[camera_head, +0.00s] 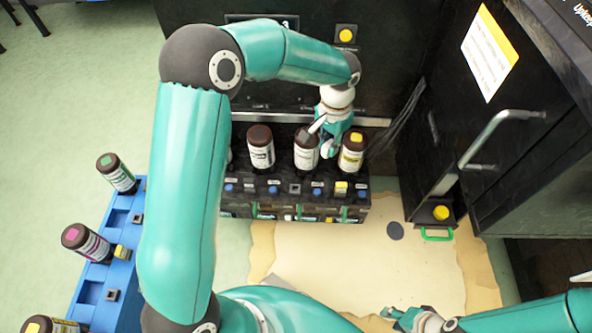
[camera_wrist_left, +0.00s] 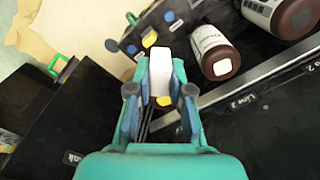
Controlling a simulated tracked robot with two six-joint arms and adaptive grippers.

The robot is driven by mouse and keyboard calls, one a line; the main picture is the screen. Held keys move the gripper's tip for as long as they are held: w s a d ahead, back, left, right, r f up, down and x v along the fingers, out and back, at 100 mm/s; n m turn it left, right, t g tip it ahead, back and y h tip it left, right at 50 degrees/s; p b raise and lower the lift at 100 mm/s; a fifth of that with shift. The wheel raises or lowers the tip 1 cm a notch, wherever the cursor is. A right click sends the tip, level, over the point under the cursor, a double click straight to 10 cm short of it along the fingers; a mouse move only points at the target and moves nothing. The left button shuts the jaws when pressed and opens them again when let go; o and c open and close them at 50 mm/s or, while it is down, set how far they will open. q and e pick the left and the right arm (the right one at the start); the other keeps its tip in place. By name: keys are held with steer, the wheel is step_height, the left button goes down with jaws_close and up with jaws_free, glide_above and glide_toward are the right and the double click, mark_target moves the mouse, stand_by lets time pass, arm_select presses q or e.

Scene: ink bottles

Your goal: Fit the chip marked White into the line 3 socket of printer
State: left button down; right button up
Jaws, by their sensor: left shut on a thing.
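In the left wrist view the left gripper (camera_wrist_left: 159,95) is shut on a white rectangular piece that looks like the White chip (camera_wrist_left: 160,66). The chip also shows as a pale tilted sliver in the head view (camera_head: 317,124). Any mark on it cannot be read. The line 3 socket cannot be made out clearly. My right gripper (camera_head: 408,318) is low at the bottom, its jaw state unclear.
Several bottles stand in the rack, including a white-labelled one (camera_head: 306,150) and a yellow-topped one (camera_head: 352,151) close to the gripper. A blue tray (camera_head: 133,208) with more bottles is at left. A black cabinet (camera_head: 540,190) is at right. The pale floor mat (camera_head: 330,265) has free room.

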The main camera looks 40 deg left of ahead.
arm_select(q)
steer(key=shift+s+a+f+m+b, duration=0.25)
steer(key=shift+a+f+m+b, duration=1)
steer(key=shift+f, duration=2.6)
steer(key=shift+s+a+f+m+b, duration=0.3)
steer(key=shift+a+f+m+b, duration=0.4)
steer(key=shift+a+f+m, duration=2.15)
steer(key=shift+s+a+f+m+b, duration=0.25)
steer(key=shift+a+f+m+b, duration=0.5)
steer(key=shift+f, duration=4.05)
steer(key=shift+d+f+b, duration=0.1)
steer(key=shift+d+b, duration=0.2)
steer(key=shift+f, duration=0.25)
steer(key=shift+f+b, duration=0.1)
steer(key=shift+b, duration=0.2)
steer(key=shift+f, duration=0.3)
steer(key=shift+f+b, duration=0.1)
steer(key=shift+b, duration=0.2)
